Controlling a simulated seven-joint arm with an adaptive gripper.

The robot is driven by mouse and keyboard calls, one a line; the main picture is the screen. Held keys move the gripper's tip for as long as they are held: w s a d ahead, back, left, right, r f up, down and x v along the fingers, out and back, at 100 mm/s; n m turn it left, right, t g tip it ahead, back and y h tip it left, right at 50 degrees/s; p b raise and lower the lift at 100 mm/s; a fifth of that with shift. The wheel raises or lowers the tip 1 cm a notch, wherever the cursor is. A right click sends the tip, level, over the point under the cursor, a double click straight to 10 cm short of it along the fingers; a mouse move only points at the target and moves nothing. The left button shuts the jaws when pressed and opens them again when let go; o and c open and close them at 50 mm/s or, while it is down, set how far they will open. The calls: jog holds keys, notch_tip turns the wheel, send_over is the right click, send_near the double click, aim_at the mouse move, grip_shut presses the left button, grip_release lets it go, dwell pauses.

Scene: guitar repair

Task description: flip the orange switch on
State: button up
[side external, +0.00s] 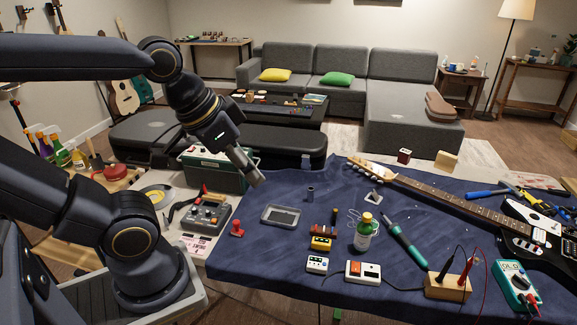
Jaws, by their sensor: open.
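A white box with an orange switch (371,268) on its top lies near the front edge of the blue cloth, at the lower middle. A darker patch sits beside the orange part, and a cable runs from the box. The switch's position is too small to tell. My gripper (251,174) is open and empty, in the air at the left of the cloth. It points down and right, well up and left of the white box, and touches nothing I can see.
A grey tray (282,216) is below my gripper. An electric guitar (470,208) lies at right.

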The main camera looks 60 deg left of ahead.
jog(key=shift+n, duration=0.4)
jog(key=shift+c, duration=0.2)
